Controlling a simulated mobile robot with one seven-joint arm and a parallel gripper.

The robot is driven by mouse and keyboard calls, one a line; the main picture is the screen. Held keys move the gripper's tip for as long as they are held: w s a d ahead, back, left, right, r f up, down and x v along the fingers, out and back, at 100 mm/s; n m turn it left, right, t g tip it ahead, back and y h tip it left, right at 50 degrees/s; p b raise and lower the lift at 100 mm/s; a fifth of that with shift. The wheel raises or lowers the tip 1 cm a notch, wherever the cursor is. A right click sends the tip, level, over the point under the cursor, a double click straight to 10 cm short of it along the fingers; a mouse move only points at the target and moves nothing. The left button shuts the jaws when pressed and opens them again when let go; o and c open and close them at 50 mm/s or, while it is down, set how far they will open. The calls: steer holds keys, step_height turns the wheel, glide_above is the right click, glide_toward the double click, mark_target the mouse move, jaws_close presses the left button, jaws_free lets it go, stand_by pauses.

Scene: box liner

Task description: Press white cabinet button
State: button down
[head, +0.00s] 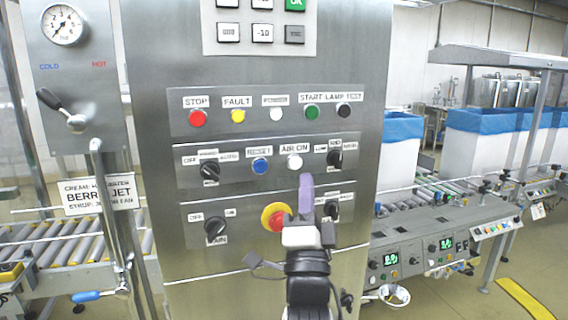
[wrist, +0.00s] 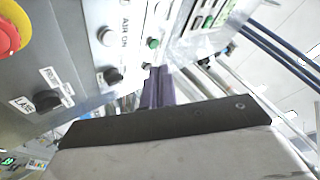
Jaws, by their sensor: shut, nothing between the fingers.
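The steel cabinet (head: 250,75) fills the middle of the head view. It has two white buttons: one in the upper row (head: 276,114) between yellow and green, and one under the AIR ON label (head: 295,161) in the row below. The AIR ON button also shows in the wrist view (wrist: 105,36). My gripper (head: 306,180), with purple fingers, is shut and empty. In the head view its tips are just below and right of the AIR ON button; in the wrist view the fingers (wrist: 158,88) lie apart from it. Their distance from the panel is unclear.
A red emergency knob with yellow collar (head: 276,217) is left of my gripper. A blue button (head: 260,165) and black rotary knobs (head: 335,158) flank the AIR ON button. A lever (head: 62,110) stands left; a conveyor with blue-lined boxes (head: 398,150) is right.

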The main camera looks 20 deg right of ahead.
mark_target(295, 162)
steer(key=shift+s+d+f+m+g+h, duration=0.2)
steer(key=shift+d+m+h, duration=0.1)
steer(key=shift+d, duration=0.25)
steer(key=shift+s+d+f+m+g+h, duration=0.1)
steer(key=shift+d+m+g+h, duration=0.15)
steer(key=shift+d, duration=0.25)
steer(key=shift+w+r, duration=0.1)
steer(key=shift+w, duration=0.1)
steer(key=w, duration=0.8)
steer(key=shift+w+a, duration=0.15)
steer(key=shift+w, duration=0.15)
steer(key=shift+w, duration=0.1)
stand_by(1.0)
steer(key=shift+w, duration=0.3)
steer(key=shift+w, duration=0.35)
stand_by(0.7)
steer(key=shift+s, duration=0.75)
